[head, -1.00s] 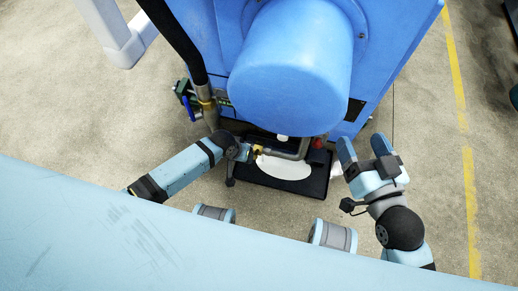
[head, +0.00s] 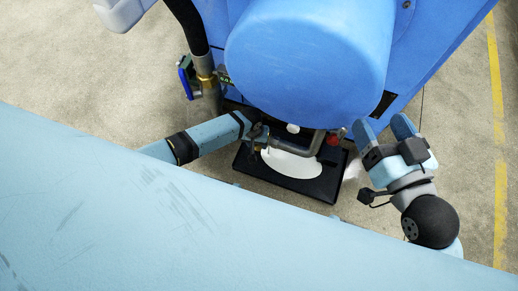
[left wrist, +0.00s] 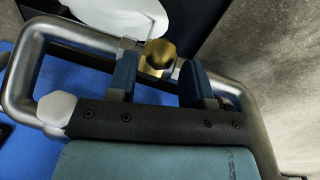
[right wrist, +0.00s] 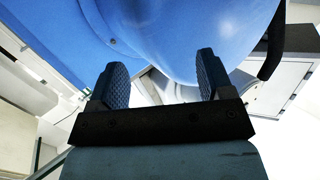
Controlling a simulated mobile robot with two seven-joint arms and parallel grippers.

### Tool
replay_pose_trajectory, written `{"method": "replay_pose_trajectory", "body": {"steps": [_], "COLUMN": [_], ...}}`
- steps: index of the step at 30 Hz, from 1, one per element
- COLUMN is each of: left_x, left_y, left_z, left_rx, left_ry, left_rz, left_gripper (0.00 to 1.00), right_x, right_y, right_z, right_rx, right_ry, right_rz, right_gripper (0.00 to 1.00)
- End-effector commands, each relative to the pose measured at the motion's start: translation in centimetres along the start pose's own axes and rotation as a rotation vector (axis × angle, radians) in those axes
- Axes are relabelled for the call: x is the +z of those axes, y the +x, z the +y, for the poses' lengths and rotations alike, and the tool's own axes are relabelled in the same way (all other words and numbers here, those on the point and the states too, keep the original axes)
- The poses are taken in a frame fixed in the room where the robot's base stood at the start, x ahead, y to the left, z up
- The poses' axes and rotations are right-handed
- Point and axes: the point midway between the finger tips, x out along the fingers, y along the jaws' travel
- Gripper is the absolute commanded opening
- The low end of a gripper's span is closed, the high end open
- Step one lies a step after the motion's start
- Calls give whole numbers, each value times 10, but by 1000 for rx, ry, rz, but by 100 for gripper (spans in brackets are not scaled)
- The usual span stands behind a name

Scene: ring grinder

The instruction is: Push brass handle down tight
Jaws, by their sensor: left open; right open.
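A small brass piece (left wrist: 157,57) sits on a bent silver pipe (left wrist: 40,75) in the left wrist view. My left gripper (left wrist: 160,80) is open, with one finger on each side of the brass piece. I cannot tell whether either finger touches it. In the head view my left gripper (head: 257,138) is at the pipe below the blue machine (head: 305,65), and the brass is mostly hidden. My right gripper (head: 382,126) is open and empty beside the machine's lower right. The right wrist view shows its two fingers (right wrist: 160,80) apart, with nothing between them.
A black tray (head: 243,160) with a white oval piece (head: 292,165) lies below the pipe. A red knob (head: 333,139) is near its right end. A blue-handled valve (head: 186,80) with brass parts is at the machine's left. Open floor lies to the right.

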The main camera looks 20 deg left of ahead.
Motion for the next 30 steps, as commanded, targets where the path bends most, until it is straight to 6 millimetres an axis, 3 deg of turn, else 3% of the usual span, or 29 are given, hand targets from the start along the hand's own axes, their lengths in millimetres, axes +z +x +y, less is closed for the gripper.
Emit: {"method": "replay_pose_trajectory", "body": {"steps": [1,6,18,19,25,30], "left_x": [0,0,0,0,0,0], "left_y": [15,33,39,39,39,39], "left_z": [-1,0,0,0,0,0], "left_rx": [-1,0,0,0,0,1], "left_ry": [0,1,1,1,1,1], "left_rz": [-1,1,0,0,0,2], "left_gripper": [46,46,46,44,0,0], "right_x": [4,-1,-6,-6,-6,-6], "right_y": [2,5,6,6,6,6], "right_z": [4,10,12,12,12,12], "right_rx": [0,4,6,6,6,6], "right_ry": [-35,-114,-148,-148,-148,-147], "right_rz": [19,62,83,83,83,83], "right_gripper": [74,74,74,74,74,74]}}
